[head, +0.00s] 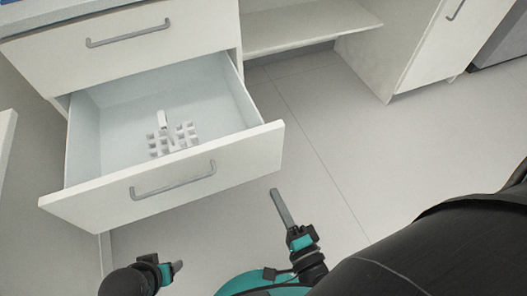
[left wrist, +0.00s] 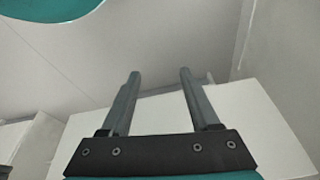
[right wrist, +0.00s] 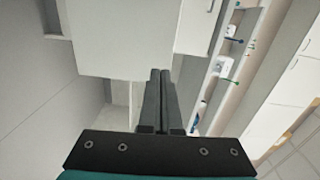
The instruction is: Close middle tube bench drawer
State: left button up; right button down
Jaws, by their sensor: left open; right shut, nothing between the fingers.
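The middle drawer (head: 105,207) of the white bench is pulled open in the head view. Its front has a grey bar handle (head: 173,183). Inside lies a small white rack (head: 172,138) with several square cells. My right gripper (head: 280,203) is shut and empty, just to the right of the drawer front and apart from it in the picture. It also shows with its fingers together in the right wrist view (right wrist: 157,75). My left gripper (head: 177,266) is below the drawer front in the head view. The left wrist view shows its fingers (left wrist: 160,75) apart with nothing between them.
A shut upper drawer (head: 130,50) with its own handle is above the open one. To the right are an open shelf space (head: 305,25) and a white cabinet door (head: 430,40). The grey tiled floor (head: 340,140) right of the drawer is clear.

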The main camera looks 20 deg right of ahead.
jog(key=b, duration=0.3)
send_near(252, 142)
jog(key=shift+m, duration=0.3)
jog(key=w, duration=0.5)
jog(key=shift+w+a+f, duration=0.1)
jog(key=shift+w+f, duration=0.05)
pick_arm(q)
notch_tip(252, 142, up, 8)
jog(key=t, duration=0.1)
jog(key=shift+w+b, duration=0.2)
jog(key=shift+b, duration=0.1)
pick_arm(e)
jog(key=shift+w, duration=0.75)
